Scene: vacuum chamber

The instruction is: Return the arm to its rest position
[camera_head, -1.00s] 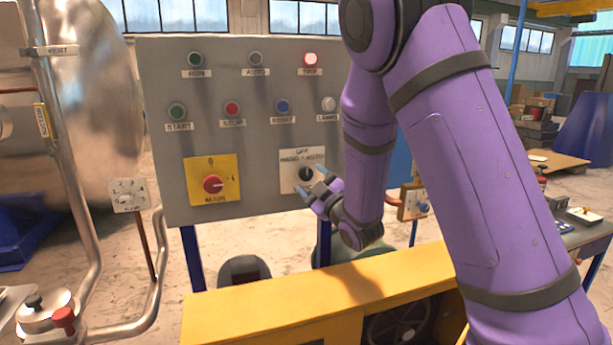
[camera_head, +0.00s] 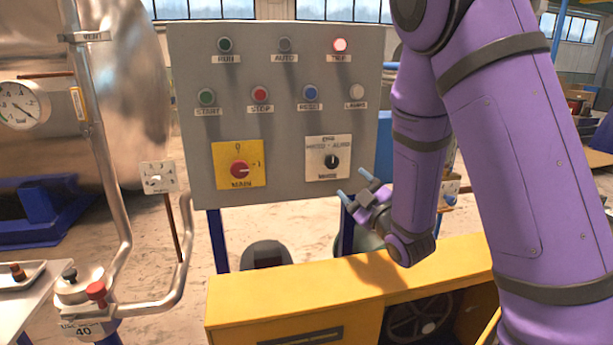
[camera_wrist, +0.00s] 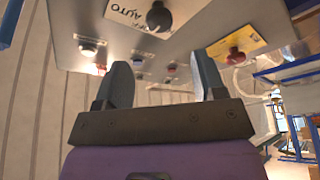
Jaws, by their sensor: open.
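My gripper (camera_head: 354,188) is open and empty at the end of my purple arm. In the head view it is just below and to the right of the black rotary selector (camera_head: 331,161) on its white plate, apart from the panel. In the wrist view the two gripper fingers (camera_wrist: 165,85) stand apart with nothing between them. The selector knob also shows in the wrist view (camera_wrist: 158,17), beyond the fingers.
The grey control panel (camera_head: 290,120) carries several buttons, a lit red TRIP lamp (camera_head: 339,45) and a red MAIN switch (camera_head: 239,169) on yellow. A yellow cabinet (camera_head: 290,297) stands below my arm. Metal pipes and a gauge (camera_head: 22,104) are at left.

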